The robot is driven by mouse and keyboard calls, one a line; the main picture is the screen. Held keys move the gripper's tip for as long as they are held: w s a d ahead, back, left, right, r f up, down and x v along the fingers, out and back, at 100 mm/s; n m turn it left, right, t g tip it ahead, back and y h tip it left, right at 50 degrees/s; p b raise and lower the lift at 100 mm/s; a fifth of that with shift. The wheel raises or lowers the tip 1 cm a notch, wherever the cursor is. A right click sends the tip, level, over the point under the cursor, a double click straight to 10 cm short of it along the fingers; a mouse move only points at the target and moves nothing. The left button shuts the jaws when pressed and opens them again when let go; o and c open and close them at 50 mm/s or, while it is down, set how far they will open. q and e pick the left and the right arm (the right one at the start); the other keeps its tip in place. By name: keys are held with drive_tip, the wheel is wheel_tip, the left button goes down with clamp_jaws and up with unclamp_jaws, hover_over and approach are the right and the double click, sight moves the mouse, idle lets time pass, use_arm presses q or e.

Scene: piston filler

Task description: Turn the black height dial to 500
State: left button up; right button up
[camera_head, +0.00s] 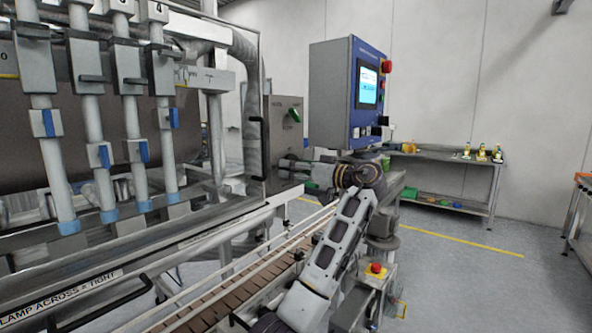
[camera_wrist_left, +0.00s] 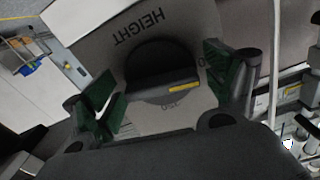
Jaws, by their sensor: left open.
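The black height dial (camera_wrist_left: 158,65) is a round knob with a yellow mark on its edge, seen in the left wrist view. The word HEIGHT shows upside down above it on a grey panel (camera_wrist_left: 195,22). Upside-down digits, perhaps 250, show below it, and part of another number at its right. My left gripper (camera_wrist_left: 160,88) is open, with one green-padded finger on each side of the dial; I cannot tell whether they touch it. In the head view it reaches left to the grey metal box (camera_head: 284,140), and hides most of the dial there. My right gripper is not in view.
The conveyor (camera_head: 232,297) runs below my arm. The filler's nozzles (camera_head: 105,155) stand at left. Open floor (camera_head: 455,275) lies at right.

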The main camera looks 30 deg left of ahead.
use_arm(q)
drive_tip(key=shift+d, duration=0.1)
drive_tip(key=d, duration=1.1)
drive_tip(key=shift+s+d, duration=0.4)
drive_tip(key=shift+s, duration=0.05)
idle(0.3)
